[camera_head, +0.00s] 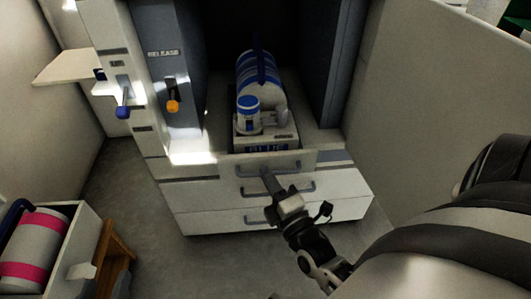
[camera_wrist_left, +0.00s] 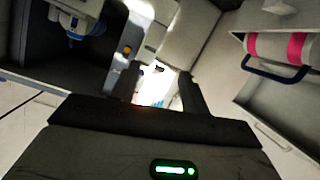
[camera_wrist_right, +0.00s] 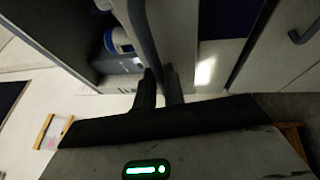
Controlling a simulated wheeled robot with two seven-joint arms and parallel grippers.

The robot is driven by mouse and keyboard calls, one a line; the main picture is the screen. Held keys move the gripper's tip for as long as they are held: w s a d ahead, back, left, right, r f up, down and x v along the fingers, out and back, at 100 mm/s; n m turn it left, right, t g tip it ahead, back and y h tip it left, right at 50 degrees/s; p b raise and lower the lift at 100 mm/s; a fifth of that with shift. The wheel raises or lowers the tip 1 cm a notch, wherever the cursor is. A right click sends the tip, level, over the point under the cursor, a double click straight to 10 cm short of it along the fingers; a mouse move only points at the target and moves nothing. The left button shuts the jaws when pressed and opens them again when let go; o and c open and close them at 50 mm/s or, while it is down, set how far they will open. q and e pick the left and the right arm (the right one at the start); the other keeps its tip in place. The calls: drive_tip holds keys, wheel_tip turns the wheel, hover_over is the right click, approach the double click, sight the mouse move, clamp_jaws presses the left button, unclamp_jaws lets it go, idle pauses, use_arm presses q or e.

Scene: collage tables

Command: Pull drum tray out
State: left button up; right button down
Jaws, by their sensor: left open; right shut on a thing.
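The drum tray (camera_head: 266,141), labelled BLUE, sits in the dark bay of the machine and carries a blue-and-white striped drum (camera_head: 262,75) and a white bottle with a blue lid (camera_head: 247,117). A grey bar handle (camera_head: 288,170) is on its front panel. My right gripper (camera_head: 269,180) reaches up to this handle and is shut on it; the right wrist view shows the bar (camera_wrist_right: 148,38) between the fingers (camera_wrist_right: 160,88). My left gripper (camera_wrist_left: 160,92) is open and empty in the left wrist view; I cannot make it out in the head view.
Drawers with similar handles (camera_head: 250,219) lie below the tray. An orange RELEASE lever (camera_head: 173,105) and a blue lever (camera_head: 122,110) are on the machine's left side. A tray with a pink-striped drum (camera_head: 38,247) stands at lower left. Floor (camera_head: 190,262) shows between them.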

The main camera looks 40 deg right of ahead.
drive_tip(key=shift+a, duration=0.1)
drive_tip(key=c, duration=1.5)
unclamp_jaws()
use_arm(q)
drive_tip(key=shift+a+f+g+p, duration=0.15)
drive_tip(key=shift+f+g+p, duration=0.3)
drive_tip(key=shift+p, duration=0.3)
use_arm(e)
drive_tip(key=v, duration=0.7)
drive_tip(key=shift+s+f, duration=0.1)
drive_tip(key=shift+s, duration=0.2)
use_arm(q)
drive_tip(key=shift+y, duration=0.3)
use_arm(e)
drive_tip(key=shift+c, duration=0.2)
